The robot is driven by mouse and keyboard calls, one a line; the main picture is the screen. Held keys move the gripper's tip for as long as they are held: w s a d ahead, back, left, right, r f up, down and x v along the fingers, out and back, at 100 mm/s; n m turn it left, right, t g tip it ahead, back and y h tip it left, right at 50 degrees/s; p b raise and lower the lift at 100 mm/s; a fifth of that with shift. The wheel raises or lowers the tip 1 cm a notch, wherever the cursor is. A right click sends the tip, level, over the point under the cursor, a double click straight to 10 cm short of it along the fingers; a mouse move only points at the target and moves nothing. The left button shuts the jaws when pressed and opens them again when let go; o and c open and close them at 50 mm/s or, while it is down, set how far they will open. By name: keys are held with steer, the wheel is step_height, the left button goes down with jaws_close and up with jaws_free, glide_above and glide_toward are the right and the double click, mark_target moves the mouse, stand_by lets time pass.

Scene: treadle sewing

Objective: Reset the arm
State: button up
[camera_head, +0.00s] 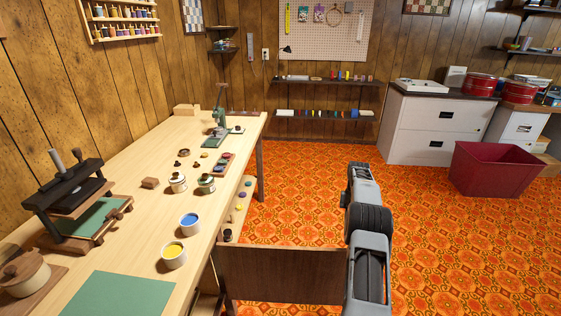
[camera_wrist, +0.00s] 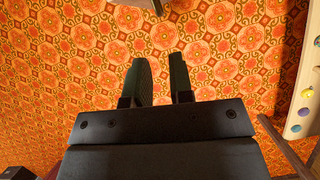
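My arm (camera_head: 369,225) rises at the right of the workbench in the head view, over the orange carpet. My gripper is not visible at its end in that view. In the wrist view my gripper (camera_wrist: 162,80) shows two dark fingers with a gap between them, and carpet is visible through the gap. Nothing is held between them. The fingers point over the patterned carpet (camera_wrist: 230,60), clear of any object.
A wooden workbench (camera_head: 140,255) runs along the left, with paint cups, a press and small tools on it. A brown wooden panel (camera_head: 280,275) stands between bench and arm. A maroon bin (camera_head: 490,170) and white cabinets (camera_head: 430,125) are at the right. Carpet between is open.

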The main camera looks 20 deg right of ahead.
steer(key=d+x, duration=0.1)
steer(key=x, duration=0.3)
steer(key=s+a+r+n+t+h+p, duration=0.1)
steer(key=s+a+r+n+t+p, duration=0.1)
steer(key=s+a+r+p, duration=0.4)
steer(key=s+a+r+n+t+p, duration=0.2)
steer(key=s+a+r+p, duration=0.5)
steer(key=a+r, duration=0.7)
steer(key=s+a+r+n+t+h+p, duration=0.1)
steer(key=s+a+r+n+t+p, duration=0.1)
steer(key=s+a+r+p, duration=0.4)
steer(key=s+a+r, duration=0.1)
steer(key=a+r, duration=0.1)
steer(key=r, duration=0.4)
steer(key=s+a+r+t, duration=0.1)
steer(key=a+r, duration=0.2)
steer(key=r, duration=0.4)
steer(key=shift+s+n+h+p, duration=0.3)
steer(key=shift+s+n, duration=0.05)
steer(key=shift+n, duration=0.05)
